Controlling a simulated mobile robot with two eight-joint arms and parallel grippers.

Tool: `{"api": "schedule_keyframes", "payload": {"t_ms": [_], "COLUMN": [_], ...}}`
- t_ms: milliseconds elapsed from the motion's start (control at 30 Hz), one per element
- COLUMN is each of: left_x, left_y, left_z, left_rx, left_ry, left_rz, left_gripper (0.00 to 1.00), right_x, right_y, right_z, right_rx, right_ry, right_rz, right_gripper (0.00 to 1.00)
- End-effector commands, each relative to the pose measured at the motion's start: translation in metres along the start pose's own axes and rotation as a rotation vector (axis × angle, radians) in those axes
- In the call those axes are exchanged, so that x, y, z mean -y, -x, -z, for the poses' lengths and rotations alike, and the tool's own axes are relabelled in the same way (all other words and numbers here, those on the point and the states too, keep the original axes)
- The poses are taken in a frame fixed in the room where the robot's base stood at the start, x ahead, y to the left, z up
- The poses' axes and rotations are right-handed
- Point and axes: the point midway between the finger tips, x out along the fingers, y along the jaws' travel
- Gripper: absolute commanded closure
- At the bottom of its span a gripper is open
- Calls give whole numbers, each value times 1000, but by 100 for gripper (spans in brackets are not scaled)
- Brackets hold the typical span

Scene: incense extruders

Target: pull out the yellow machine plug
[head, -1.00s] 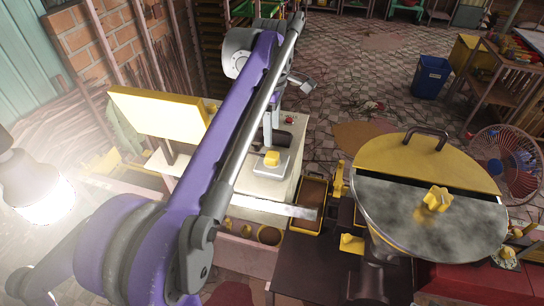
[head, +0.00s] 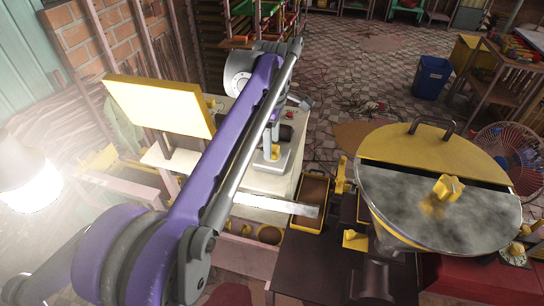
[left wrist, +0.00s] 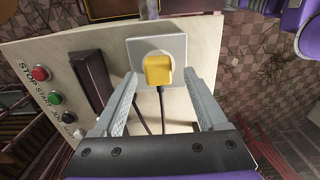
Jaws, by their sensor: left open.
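The yellow plug (left wrist: 157,70) sits in a pale grey socket plate (left wrist: 173,43) on the cream machine panel (left wrist: 205,32), with a dark cord running down from it. My left gripper (left wrist: 160,76) is open, with one finger on each side of the plug and gaps visible between. I cannot tell how deep the fingertips reach beside it. In the head view the plug (head: 273,153) is partly covered by my left gripper (head: 271,147), which is over the socket plate (head: 270,166). My right gripper is not in view.
Beside the socket, the panel carries a black handle (left wrist: 91,82), a red button (left wrist: 40,74), a green button (left wrist: 54,98) and a black one. A yellow board (head: 160,105) stands left of my arm. A round yellow-rimmed machine (head: 437,195) is at right.

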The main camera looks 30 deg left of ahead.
Motion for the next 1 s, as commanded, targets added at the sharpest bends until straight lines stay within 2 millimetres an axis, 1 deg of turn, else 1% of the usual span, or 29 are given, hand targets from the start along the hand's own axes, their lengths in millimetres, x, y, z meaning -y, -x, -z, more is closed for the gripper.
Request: {"api": "schedule_keyframes", "payload": {"t_ms": [33, 200, 1000], "left_x": [0, 0, 0], "left_y": [-9, -20, -19], "left_z": [0, 0, 0], "left_rx": [0, 0, 1], "left_ry": [0, 0, 0], "left_rz": [2, 1, -1], "left_gripper": [25, 25, 25], "right_x": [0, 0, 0], "right_y": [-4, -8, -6], "right_z": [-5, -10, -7], "right_rx": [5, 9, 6], "right_ry": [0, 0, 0], "right_rz": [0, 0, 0], "right_gripper": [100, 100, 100]}}
